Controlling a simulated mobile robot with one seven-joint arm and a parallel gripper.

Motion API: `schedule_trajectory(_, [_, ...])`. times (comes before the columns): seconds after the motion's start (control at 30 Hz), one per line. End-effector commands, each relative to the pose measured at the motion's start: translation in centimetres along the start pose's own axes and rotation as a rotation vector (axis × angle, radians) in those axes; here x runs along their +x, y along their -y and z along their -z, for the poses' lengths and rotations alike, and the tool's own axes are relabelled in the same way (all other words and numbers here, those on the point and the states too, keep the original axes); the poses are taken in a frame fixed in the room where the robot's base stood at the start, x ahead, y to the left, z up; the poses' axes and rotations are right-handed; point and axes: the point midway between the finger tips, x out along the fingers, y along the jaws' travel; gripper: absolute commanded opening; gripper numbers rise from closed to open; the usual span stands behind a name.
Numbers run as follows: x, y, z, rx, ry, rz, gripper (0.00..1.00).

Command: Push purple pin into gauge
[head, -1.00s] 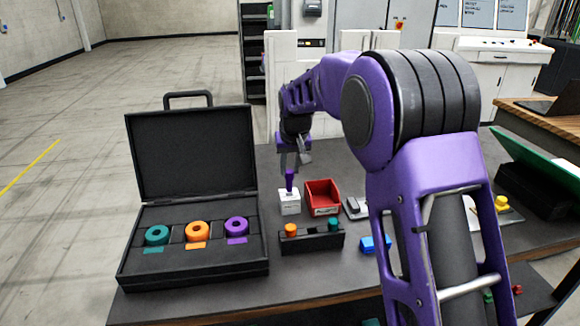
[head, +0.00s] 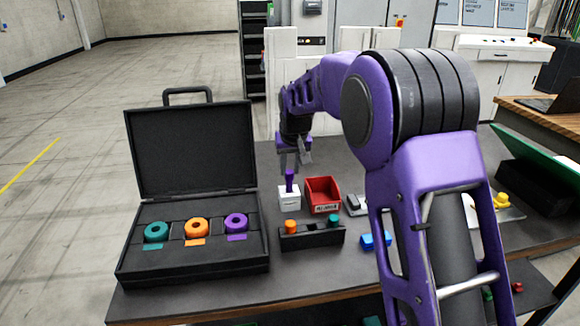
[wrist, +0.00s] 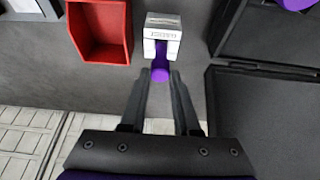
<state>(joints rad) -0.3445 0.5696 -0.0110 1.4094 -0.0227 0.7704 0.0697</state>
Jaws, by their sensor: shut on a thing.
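The purple pin (head: 290,181) stands upright at the white gauge block (head: 290,200), its lower end at the block's top; how deep it sits I cannot tell. In the wrist view the pin's round end (wrist: 160,75) shows between my fingertips, with the gauge (wrist: 162,28) just beyond. My gripper (head: 295,164) is above the gauge, and in the wrist view my gripper (wrist: 160,80) is shut on the pin, a finger on each side.
A red bin (head: 323,194) stands close right of the gauge. A black holder (head: 312,240) with orange and green pins is in front. An open black case (head: 190,268) with teal, orange and purple rings lies left. A blue block (head: 374,242) lies to the right.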

Motion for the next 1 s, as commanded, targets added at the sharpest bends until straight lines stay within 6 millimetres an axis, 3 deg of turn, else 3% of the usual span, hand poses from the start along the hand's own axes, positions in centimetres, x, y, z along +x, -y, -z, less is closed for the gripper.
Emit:
schedule_trajectory(0.83, [1.09, 0.0, -0.44, 0.0, -0.001, 0.0, 0.0])
schedule_trajectory(0.87, [1.09, 0.0, -0.44, 0.0, -0.001, 0.0, 0.32])
schedule_trajectory(1.0, [1.09, 0.0, -0.44, 0.0, -0.001, 0.0, 0.57])
